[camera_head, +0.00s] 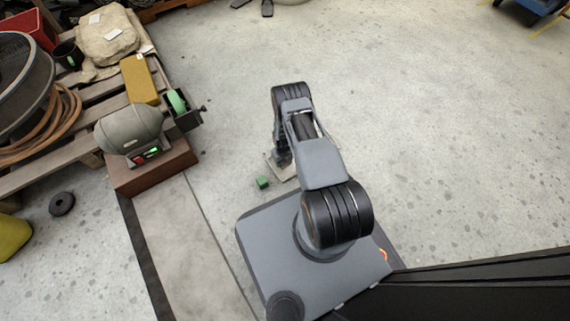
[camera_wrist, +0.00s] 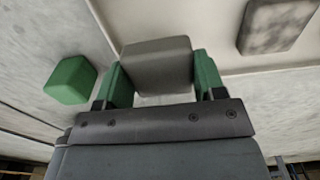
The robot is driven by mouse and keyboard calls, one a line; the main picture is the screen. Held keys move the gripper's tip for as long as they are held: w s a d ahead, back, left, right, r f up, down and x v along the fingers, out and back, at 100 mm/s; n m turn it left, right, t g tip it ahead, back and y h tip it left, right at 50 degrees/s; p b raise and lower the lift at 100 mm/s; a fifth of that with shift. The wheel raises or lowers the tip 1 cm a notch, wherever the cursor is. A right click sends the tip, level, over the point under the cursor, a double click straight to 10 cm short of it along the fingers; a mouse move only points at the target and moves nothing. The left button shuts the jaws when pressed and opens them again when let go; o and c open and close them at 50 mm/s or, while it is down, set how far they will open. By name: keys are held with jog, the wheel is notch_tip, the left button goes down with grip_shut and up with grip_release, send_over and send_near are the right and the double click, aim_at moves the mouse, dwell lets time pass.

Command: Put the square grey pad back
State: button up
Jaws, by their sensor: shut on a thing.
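My gripper (camera_wrist: 160,80) has green fingers and is shut on a smooth grey square pad (camera_wrist: 156,62), with one finger on each side of it. In the wrist view the held pad shows in front of a pale flat board (camera_wrist: 215,30); I cannot tell whether it touches the board. A second, mottled dark grey pad (camera_wrist: 278,24) lies on the board at the upper right. In the head view my arm hides the gripper and the held pad, and only part of the pale board (camera_head: 285,172) shows.
A green block (camera_head: 262,182) sits on the floor left of the board, and it also shows in the wrist view (camera_wrist: 70,80). A pallet (camera_head: 85,165) with a stone, a yellow block and a coiled hose stands at the left. The floor right of my arm is clear.

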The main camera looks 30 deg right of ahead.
jog(key=shift+w+d+f, duration=0.1)
jog(key=shift+d+f, duration=0.1)
jog(key=shift+f, duration=0.2)
jog(key=f+b, duration=0.2)
jog(key=f, duration=0.1)
jog(key=shift+w+d+f, duration=0.1)
jog(key=shift+d+f, duration=0.1)
jog(key=shift+f, duration=0.05)
jog(key=shift+r, duration=0.1)
jog(key=o, duration=1)
jog(key=shift+o, duration=0.2)
